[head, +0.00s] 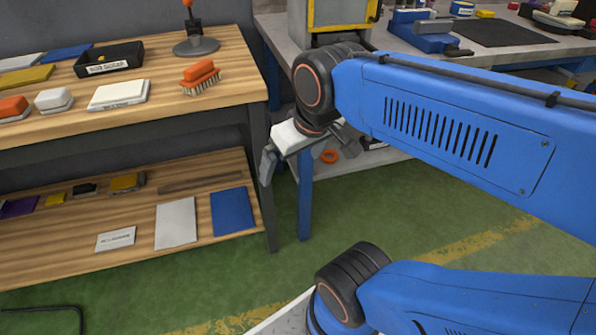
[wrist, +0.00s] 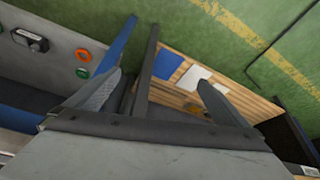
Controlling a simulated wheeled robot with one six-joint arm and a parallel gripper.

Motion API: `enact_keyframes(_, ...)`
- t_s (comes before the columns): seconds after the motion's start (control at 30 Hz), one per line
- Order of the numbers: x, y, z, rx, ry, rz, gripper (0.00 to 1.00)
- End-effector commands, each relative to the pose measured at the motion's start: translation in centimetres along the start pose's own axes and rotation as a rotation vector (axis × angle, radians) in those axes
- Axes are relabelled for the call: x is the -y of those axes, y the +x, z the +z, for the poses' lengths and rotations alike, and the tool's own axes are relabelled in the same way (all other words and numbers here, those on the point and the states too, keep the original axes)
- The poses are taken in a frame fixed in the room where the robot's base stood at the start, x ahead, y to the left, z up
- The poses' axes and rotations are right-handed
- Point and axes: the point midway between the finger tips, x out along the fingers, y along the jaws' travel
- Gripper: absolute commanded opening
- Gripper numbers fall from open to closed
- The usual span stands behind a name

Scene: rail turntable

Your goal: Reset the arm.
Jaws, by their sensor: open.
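My gripper (head: 306,157) hangs at the end of my blue arm in the head view, pointing down. It is in front of the gap between the wooden shelf unit and the grey workbench, above the green floor. Its jaws are apart with nothing between them. In the wrist view the two fingers of my gripper (wrist: 168,103) spread wide, with a dark table leg and part of the lower wooden shelf showing beyond them. The arm is bent, its upper part reaching in from the right.
The wooden shelf unit (head: 222,104) at left holds a brush (head: 200,78), a black tray (head: 110,60) and several blocks. The grey workbench (head: 400,50) stands behind, with a blue vise (head: 422,34). An orange ring (head: 329,156) lies on its low shelf. Green floor (head: 440,215) is open at right.

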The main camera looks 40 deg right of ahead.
Motion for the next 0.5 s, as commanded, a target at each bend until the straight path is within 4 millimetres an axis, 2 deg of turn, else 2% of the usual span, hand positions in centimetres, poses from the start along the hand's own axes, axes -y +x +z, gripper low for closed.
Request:
enact_keyframes(0.03,-0.1,0.5,1.0,-0.009,0.009,0.001,1.0)
enact_keyframes(0.17,-0.1,1.3,2.1,-0.02,0.023,0.003,1.0)
enact_keyframes(0.5,-0.1,1.4,2.2,-0.021,0.025,0.003,1.0)
